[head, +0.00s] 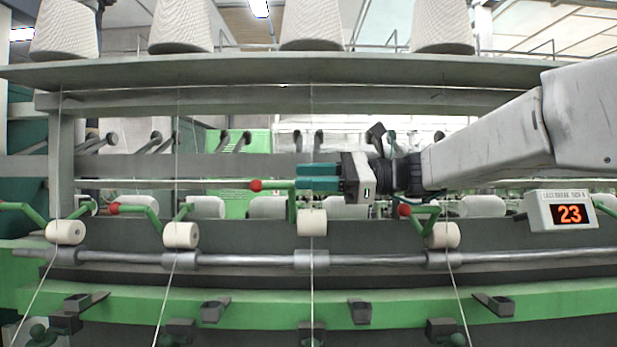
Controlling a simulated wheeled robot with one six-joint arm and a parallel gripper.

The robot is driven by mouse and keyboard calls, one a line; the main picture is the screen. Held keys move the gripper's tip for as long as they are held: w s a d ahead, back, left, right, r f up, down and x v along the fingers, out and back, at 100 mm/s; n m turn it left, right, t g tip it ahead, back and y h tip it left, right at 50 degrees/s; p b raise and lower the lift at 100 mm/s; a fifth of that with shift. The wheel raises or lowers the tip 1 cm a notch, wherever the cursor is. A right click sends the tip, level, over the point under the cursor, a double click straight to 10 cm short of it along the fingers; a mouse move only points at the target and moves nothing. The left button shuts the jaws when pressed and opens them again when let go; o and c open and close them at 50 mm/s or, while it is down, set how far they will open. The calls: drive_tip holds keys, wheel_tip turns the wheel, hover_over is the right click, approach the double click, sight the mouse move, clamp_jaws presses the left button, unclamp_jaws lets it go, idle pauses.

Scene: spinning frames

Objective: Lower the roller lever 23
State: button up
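The roller levers are green bent arms with red knobs and white rollers. The middle lever (291,205) stands higher than its neighbours, with its red knob (255,185) pointing left and its white roller (312,222) above the steel shaft. No number shows on the levers; a display box (570,213) at the right reads 23. My gripper (302,178) comes in from the right with its teal fingers pointing left. In the picture its fingertips overlap the top of the middle lever, right of its knob. Contact and the gap between the fingers are unclear.
Neighbouring levers sit lower, with rollers at left (180,235), far left (66,232) and right (443,235). Threads run down past the rollers. A steel shaft (380,259) and green rail (400,304) cross below. A shelf (250,70) with yarn cones spans above.

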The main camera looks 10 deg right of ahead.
drive_tip(key=shift+d, duration=0.15)
drive_tip(key=s+d, duration=0.1)
drive_tip(key=d, duration=0.7)
drive_tip(key=shift+s+d, duration=0.2)
drive_tip(key=shift+d, duration=0.1)
idle(0.7)
drive_tip(key=s+a+f+n+g+h, duration=0.15)
drive_tip(key=s+f+n+h, duration=0.5)
drive_tip(key=s+f, duration=0.8)
drive_tip(key=s+d+f+n+h, duration=0.4)
drive_tip(key=s+f+h, duration=0.1)
drive_tip(key=s+f, duration=0.2)
drive_tip(key=s+d+f+n+h, duration=0.3)
drive_tip(key=s+d+f+h, duration=0.2)
drive_tip(key=f, duration=0.4)
drive_tip(key=shift+s+d+f+n+h, duration=0.2)
drive_tip(key=shift+s+n+h, duration=0.15)
drive_tip(key=shift+s+h, duration=0.5)
